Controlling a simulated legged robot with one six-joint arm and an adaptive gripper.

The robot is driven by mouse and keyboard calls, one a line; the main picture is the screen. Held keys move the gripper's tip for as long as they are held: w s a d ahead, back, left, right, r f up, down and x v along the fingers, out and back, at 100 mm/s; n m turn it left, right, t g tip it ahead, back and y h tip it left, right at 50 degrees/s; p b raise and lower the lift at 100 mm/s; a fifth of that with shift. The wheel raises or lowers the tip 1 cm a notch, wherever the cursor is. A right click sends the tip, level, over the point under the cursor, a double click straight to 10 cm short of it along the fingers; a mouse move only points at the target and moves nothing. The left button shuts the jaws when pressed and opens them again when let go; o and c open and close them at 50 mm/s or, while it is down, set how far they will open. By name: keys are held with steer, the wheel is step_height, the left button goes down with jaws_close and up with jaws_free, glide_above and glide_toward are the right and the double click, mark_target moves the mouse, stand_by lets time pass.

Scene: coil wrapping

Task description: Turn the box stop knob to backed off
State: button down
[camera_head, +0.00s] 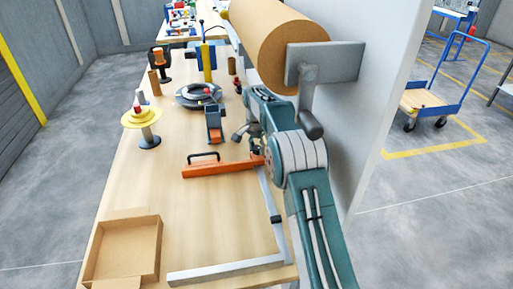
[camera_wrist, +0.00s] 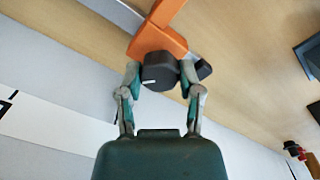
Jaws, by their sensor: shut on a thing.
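The box stop is an orange bar (camera_head: 222,168) lying across the table, with a black handle on top in the head view. In the wrist view its orange end block (camera_wrist: 156,40) carries a dark round knob (camera_wrist: 160,72) with a small white mark on its lower edge. My gripper (camera_wrist: 161,80) has one finger on each side of the knob and is shut on it. In the head view my arm hides the knob and most of the gripper.
A metal L-shaped rail (camera_head: 225,271) runs along the table's front and right side. An open cardboard box (camera_head: 124,252) sits front left. A yellow-topped spool (camera_head: 143,122), a dark coil (camera_head: 199,95) and a large brown roll (camera_head: 275,40) stand farther back.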

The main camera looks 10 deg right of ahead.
steer(key=n, duration=0.4)
steer(key=shift+f+n, duration=0.15)
steer(key=shift+n, duration=0.15)
steer(key=n, duration=0.4)
steer(key=shift+s+n, duration=0.1)
steer(key=shift+n, duration=0.2)
steer(key=n, duration=0.4)
steer(key=shift+f, duration=0.1)
steer(key=shift+n, duration=2.5)
steer(key=shift+c, duration=1.3)
jaws_free()
steer(key=shift+a, duration=0.1)
